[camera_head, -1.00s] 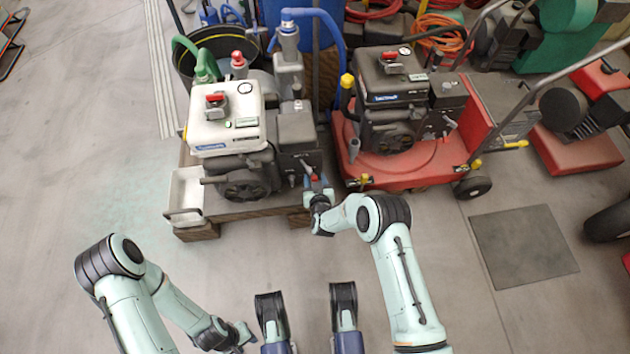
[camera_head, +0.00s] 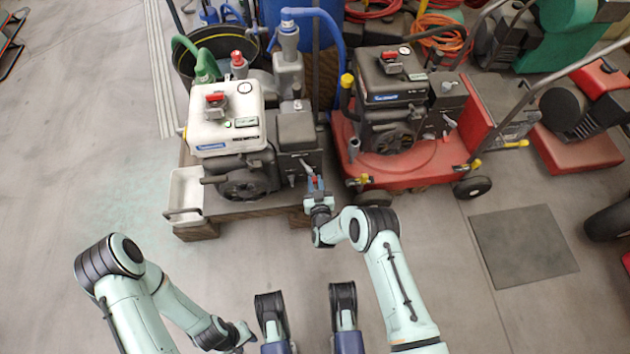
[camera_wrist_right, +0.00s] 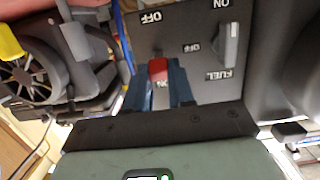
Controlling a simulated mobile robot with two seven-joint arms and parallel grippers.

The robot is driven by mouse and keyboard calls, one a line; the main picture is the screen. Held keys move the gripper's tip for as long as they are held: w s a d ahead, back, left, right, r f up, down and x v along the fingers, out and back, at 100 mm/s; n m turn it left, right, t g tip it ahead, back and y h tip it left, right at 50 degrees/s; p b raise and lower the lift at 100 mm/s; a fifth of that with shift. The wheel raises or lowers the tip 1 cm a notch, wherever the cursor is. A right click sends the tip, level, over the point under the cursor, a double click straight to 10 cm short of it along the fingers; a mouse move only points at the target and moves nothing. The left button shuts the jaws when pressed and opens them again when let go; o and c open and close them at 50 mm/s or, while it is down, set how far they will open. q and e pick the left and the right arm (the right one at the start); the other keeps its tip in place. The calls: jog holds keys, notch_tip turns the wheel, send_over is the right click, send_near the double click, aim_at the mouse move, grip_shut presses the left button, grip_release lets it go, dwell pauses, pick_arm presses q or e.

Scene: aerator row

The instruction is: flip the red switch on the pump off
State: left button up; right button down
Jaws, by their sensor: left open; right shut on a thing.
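The pump has a white tank (camera_head: 226,125) and a dark engine, and stands on a wooden pallet at the centre left. In the right wrist view its dark control panel (camera_wrist_right: 198,20) fills the middle. The red switch (camera_wrist_right: 158,67) sits there between the blue fingers of my right gripper (camera_wrist_right: 160,82), which is shut on it. In the head view my right gripper (camera_head: 315,186) is at the pump's front right corner. My left gripper (camera_head: 245,335) is open, low near my base, away from the pump.
A grey fuel lever (camera_wrist_right: 230,45) is beside the switch on the panel. A second, dark engine on a red wheeled deck (camera_head: 415,165) stands close to the right. A white tray (camera_head: 186,190) is at the pump's left. The floor in front is clear.

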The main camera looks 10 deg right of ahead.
jog(key=shift+s+f+t, duration=0.1)
jog(key=shift+f+t, duration=0.4)
jog(key=shift+t, duration=0.5)
jog(key=shift+s+f+t, duration=0.1)
jog(key=shift+f+t, duration=0.4)
jog(key=shift+t, duration=0.5)
jog(key=shift+f, duration=0.1)
jog(key=c, duration=1)
grip_release()
jog(key=shift+o, duration=0.2)
